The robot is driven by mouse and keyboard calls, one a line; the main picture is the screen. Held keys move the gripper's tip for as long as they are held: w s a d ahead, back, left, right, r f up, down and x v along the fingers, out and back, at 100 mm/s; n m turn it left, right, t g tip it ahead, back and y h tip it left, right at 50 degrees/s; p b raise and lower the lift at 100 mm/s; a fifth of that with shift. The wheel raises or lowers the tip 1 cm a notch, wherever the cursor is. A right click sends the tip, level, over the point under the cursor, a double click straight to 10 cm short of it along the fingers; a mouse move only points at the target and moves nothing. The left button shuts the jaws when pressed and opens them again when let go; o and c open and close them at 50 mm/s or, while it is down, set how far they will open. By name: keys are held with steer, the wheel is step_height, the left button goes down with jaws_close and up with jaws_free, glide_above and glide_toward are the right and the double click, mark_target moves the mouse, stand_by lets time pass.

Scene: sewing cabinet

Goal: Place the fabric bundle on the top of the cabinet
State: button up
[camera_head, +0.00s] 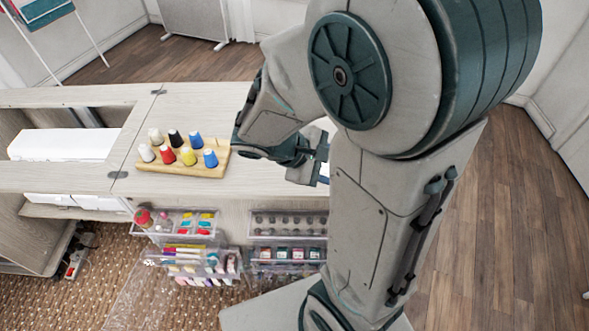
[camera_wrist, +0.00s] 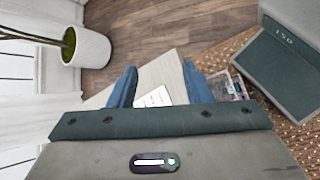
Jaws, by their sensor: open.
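The cabinet top (camera_head: 245,183) is a pale wood surface; it also shows in the wrist view (camera_wrist: 165,72). My gripper (camera_head: 312,160) is over the right part of this top in the head view, partly hidden by my arm. In the wrist view its two bluish fingers (camera_wrist: 160,80) are apart, with the cabinet top beyond them. A small white item with dark marks (camera_wrist: 153,98) shows between the fingers; I cannot tell what it is. I cannot clearly make out the fabric bundle in either view; my arm hides part of the cabinet top.
A wooden rack (camera_head: 185,165) of colored thread spools stands on the top. Clear trays (camera_head: 195,260) of sewing supplies hang on the cabinet's front. A white machine-like block (camera_head: 62,145) sits in the left recess. A potted plant (camera_wrist: 87,47) stands on the floor.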

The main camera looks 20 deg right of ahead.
steer(key=s+a+r+m+t+y, duration=0.2)
steer(key=a+r+m+y, duration=0.3)
steer(key=a+m+y, duration=0.3)
steer(key=shift+s+a+r+t+y, duration=0.3)
steer(key=shift+a+r+t+y, duration=0.1)
steer(key=shift+a+t+y, duration=0.35)
